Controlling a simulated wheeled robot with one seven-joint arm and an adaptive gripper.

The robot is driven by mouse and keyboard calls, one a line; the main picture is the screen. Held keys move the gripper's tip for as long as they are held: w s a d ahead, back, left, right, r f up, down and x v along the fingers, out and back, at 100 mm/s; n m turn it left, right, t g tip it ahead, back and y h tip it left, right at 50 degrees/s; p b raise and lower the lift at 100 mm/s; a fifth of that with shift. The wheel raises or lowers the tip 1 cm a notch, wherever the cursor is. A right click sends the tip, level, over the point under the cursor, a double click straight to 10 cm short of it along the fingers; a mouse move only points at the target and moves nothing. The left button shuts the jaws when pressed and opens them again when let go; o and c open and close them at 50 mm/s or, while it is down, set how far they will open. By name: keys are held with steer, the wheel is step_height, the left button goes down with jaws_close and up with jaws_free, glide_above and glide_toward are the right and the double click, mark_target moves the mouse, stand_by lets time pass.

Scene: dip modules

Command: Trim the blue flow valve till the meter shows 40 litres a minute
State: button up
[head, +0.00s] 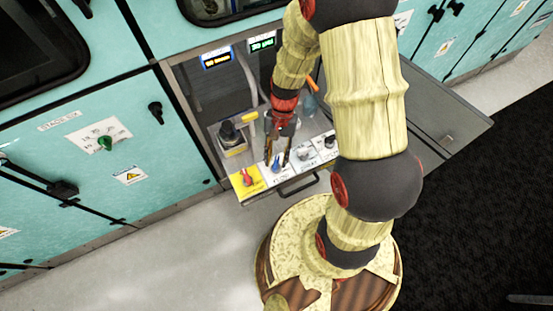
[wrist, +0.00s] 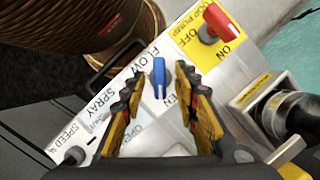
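The blue flow valve (wrist: 159,77) is a small lever handle on the white FLOW plate, with part of the word OPEN beside it. In the head view the blue valve (head: 276,166) sits on the panel's front row. My gripper (wrist: 158,84) is open, one finger on each side of the blue handle, with gaps showing on both sides. In the head view my gripper (head: 278,160) points down over the valve. Two small lit displays stand at the back of the bay, a blue-framed one (head: 217,58) and a green one (head: 263,43); their digits are too small to read surely.
A red loop pump switch (wrist: 213,24) on a yellow plate is next to the valve, with OFF and ON marks. SPRAY and SPEED controls lie on the other side. A drawer handle (head: 298,187) is in front.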

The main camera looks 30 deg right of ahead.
steer(key=shift+s+a+f, duration=0.1)
steer(key=shift+f, duration=0.15)
steer(key=shift+c, duration=0.6)
jaws_close()
